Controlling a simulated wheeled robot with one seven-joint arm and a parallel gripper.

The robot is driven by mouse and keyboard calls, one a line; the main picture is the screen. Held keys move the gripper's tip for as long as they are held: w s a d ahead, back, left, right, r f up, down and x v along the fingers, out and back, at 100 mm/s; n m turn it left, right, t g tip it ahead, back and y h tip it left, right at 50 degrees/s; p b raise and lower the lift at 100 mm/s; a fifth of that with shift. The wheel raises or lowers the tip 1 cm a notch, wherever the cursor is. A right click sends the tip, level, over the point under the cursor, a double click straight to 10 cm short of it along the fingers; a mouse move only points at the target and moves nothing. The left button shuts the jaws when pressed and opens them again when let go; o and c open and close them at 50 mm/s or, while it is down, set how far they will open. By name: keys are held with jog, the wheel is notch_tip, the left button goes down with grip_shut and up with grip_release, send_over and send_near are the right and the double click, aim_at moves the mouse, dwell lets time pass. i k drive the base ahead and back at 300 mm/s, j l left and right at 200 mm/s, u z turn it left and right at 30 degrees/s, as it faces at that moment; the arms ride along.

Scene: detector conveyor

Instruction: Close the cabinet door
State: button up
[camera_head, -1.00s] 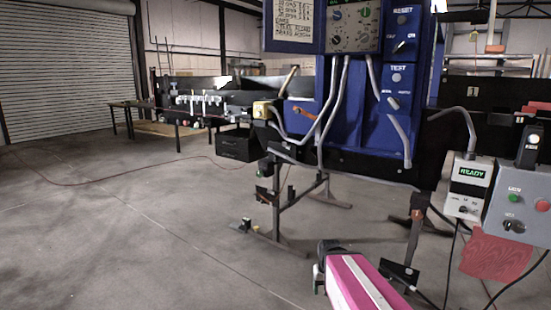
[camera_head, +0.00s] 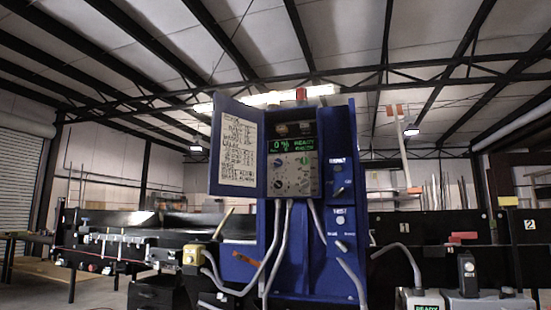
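A blue control cabinet (camera_head: 342,245) stands upright near the middle of the view. Its door (camera_head: 215,150) is open and swung out to the left, with a sheet of handwritten-looking text on its inner face. Inside the cabinet is a grey control panel (camera_head: 293,172) with knobs and a green lit display reading READY. Grey cables hang from the panel down the front. My gripper is not in this view.
A black conveyor structure (camera_head: 130,240) runs behind to the left, and black panels numbered 1 and 2 (camera_head: 480,228) stand at the right. A yellow box (camera_head: 193,255) is left of the cabinet's base.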

aim_at(235, 164)
jog(key=i+j+z, duration=0.2)
jog(key=j+z, duration=0.2)
jog(key=i+j+z, duration=0.1)
jog(key=j+z, duration=0.35)
jog(key=j, duration=0.15)
jog(key=j+z, duration=0.4)
jog(key=j, duration=0.15)
jog(key=j+z, duration=0.1)
jog(key=j, duration=0.75)
jog(key=k+j, duration=0.1)
jog(key=j, duration=0.75)
jog(key=j+z, duration=0.15)
jog(key=j, duration=0.7)
jog(key=k+j, duration=0.3)
jog(key=k, duration=0.15)
jog(key=j+z, duration=0.05)
